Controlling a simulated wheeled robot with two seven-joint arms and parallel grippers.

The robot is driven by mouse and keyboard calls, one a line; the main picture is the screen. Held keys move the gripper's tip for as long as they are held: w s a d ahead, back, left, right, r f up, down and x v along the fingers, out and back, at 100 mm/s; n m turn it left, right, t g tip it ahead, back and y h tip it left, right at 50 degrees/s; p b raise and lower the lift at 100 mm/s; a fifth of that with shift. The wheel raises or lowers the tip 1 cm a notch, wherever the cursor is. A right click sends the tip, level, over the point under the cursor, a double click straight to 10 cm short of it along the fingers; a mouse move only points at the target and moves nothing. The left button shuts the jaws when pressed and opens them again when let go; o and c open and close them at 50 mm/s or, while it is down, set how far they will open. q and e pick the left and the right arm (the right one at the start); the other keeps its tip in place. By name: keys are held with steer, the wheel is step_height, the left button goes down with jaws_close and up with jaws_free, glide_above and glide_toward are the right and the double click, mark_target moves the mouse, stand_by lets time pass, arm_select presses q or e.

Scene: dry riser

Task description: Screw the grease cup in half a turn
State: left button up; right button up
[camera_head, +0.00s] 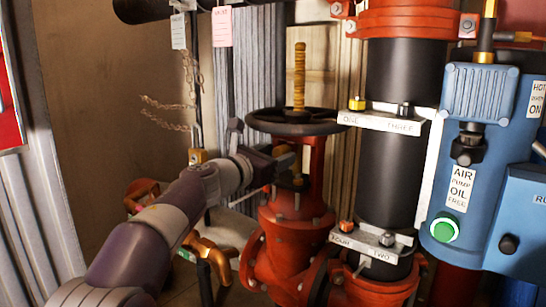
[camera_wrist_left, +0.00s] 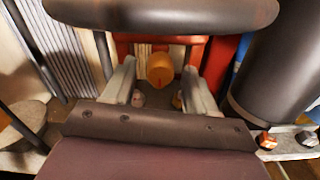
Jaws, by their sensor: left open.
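My left gripper (camera_head: 284,160) is at the red valve (camera_head: 296,208), just under its dark handwheel (camera_head: 282,127). In the left wrist view the two grey fingers (camera_wrist_left: 158,88) stand apart. A round orange-brass piece that looks like the grease cup (camera_wrist_left: 160,68) shows between the fingertips, with a gap on each side. It sits in front of the red valve frame. In the head view the gripper covers most of that spot, and I cannot make out the cup clearly there. The handwheel rim (camera_wrist_left: 160,12) crosses the top of the wrist view. My right gripper is not in view.
A black pipe (camera_head: 390,155) with labelled white brackets (camera_head: 384,123) and small brass and dark fittings stands right of the valve. A blue pump box (camera_head: 480,150) is farther right. Tags (camera_head: 222,27) and a chain (camera_head: 172,104) hang at left. Copper pipework (camera_head: 214,254) lies below my arm.

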arm_select(q)
steer(key=v, duration=1.2)
steer(key=shift+s+a, duration=0.15)
steer(key=shift+s, duration=0.1)
